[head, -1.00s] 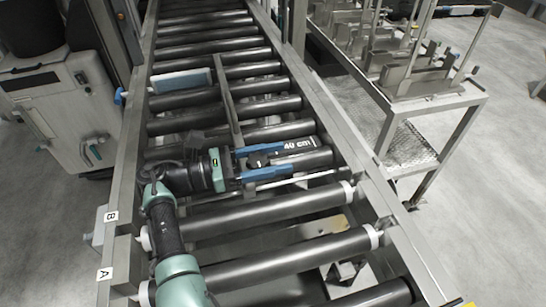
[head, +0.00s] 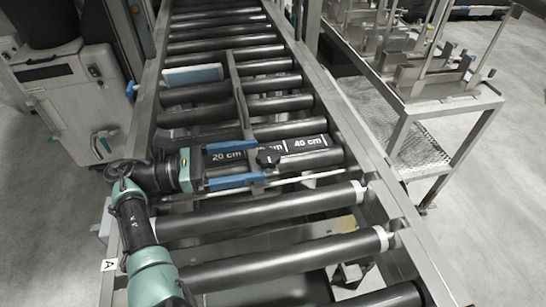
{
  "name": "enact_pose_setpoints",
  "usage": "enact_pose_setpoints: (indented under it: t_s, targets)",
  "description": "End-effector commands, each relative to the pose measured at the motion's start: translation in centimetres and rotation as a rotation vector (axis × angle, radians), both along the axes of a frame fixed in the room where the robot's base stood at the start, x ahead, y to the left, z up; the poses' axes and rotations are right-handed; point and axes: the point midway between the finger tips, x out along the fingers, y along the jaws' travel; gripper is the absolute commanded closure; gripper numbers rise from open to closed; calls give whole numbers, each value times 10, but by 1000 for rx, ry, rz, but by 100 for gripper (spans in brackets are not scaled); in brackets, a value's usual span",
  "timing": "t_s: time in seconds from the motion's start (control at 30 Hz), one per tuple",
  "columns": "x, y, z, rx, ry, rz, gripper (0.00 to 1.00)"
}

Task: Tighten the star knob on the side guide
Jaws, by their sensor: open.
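The side guide (head: 238,92) is a thin metal bar running lengthwise above the rollers. A dark star knob (head: 268,157) sits near its lower end, over a black scale strip (head: 307,143) marked 20 cm and 40 cm. The knob stands between the two marks, and its exact shape and seating are hard to make out. My gripper (head: 258,161) is open, with its two blue fingers pointing right. Their tips end just left of the knob or level with its left edge. Nothing is held between them.
Black rollers fill the conveyor between metal side rails (head: 345,130). A pale blue-white block (head: 192,76) lies across the rollers farther up. A metal rack table (head: 440,100) stands to the right, a grey cabinet (head: 70,105) to the left. Open floor lies at lower right.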

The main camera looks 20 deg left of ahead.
Motion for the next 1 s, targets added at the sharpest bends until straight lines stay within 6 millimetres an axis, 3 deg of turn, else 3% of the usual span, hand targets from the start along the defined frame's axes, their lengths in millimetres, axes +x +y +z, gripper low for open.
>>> enact_pose_setpoints:
  t_s: [0.1,0.3,1.0]
  targets:
    - [-14,23,-1,-1,-2,3,12]
    - [-28,43,-1,1,-1,1,12]
    - [-31,47,0,0,0,-2,12]
